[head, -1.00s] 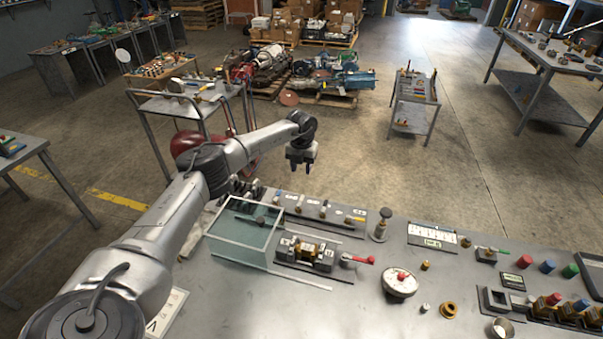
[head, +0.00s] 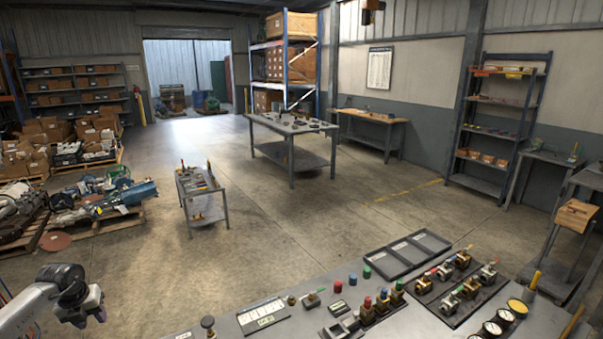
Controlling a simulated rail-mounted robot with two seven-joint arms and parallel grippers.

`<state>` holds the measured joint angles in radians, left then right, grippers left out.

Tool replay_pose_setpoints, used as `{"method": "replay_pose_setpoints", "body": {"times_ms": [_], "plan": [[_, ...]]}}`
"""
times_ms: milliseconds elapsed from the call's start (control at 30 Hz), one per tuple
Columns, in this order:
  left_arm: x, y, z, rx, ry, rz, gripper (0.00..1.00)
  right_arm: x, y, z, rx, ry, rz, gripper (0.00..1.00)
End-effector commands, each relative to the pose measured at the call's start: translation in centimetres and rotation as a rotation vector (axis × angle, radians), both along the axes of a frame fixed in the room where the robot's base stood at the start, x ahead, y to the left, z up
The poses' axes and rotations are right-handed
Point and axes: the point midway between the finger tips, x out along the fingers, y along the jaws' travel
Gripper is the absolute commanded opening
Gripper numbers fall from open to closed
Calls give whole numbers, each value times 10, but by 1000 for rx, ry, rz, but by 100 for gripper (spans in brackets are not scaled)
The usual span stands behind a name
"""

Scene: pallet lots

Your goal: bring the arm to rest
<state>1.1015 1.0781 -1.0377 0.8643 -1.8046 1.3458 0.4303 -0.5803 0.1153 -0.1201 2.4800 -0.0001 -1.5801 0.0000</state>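My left arm comes in at the lower left corner of the head view. Its dark gripper (head: 90,317) hangs over the floor, left of the workbench (head: 228,328) and apart from it. Nothing shows held in it. Its fingertips are small and dark, so I cannot tell how far apart they stand. My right gripper is not in view.
The workbench carries a plunger-like part (head: 208,325), a black tray (head: 408,254), several valves (head: 462,262) and gauges (head: 505,316). A small cart (head: 203,196) and a larger table (head: 290,126) stand on open floor beyond. Loaded pallets (head: 95,222) lie at the left.

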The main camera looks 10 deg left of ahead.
Motion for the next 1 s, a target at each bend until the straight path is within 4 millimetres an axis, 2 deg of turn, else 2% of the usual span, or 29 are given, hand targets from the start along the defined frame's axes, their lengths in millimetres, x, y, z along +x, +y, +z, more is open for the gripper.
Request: {"method": "replay_pose_setpoints", "body": {"times_ms": [133, 267, 367, 467, 500, 667, 700, 800, 900, 967, 1000], "plan": [[50, 1, 17, 25, -321, -50, 40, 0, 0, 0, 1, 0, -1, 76], [97, -18, 53, 18, -654, -83, 40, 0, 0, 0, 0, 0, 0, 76], [127, -40, 93, -2, -915, -86, 40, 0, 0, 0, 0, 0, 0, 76], [148, -64, 143, -40, -1180, -54, 40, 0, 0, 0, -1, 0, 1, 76], [152, -73, 166, -60, -1287, -31, 40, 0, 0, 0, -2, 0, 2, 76], [154, -113, 257, -179, -1681, 137, 40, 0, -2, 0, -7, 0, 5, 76], [151, -124, 279, -223, -1767, 199, 40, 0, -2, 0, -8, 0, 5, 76], [138, -150, 323, -353, -1939, 387, 40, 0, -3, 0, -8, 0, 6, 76], [122, -180, 338, -505, -2012, 626, 40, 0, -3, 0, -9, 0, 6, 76], [111, -199, 333, -600, -1998, 788, 40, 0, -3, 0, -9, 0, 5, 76], [104, -215, 324, -663, -1960, 901, 40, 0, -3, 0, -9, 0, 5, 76]]}}
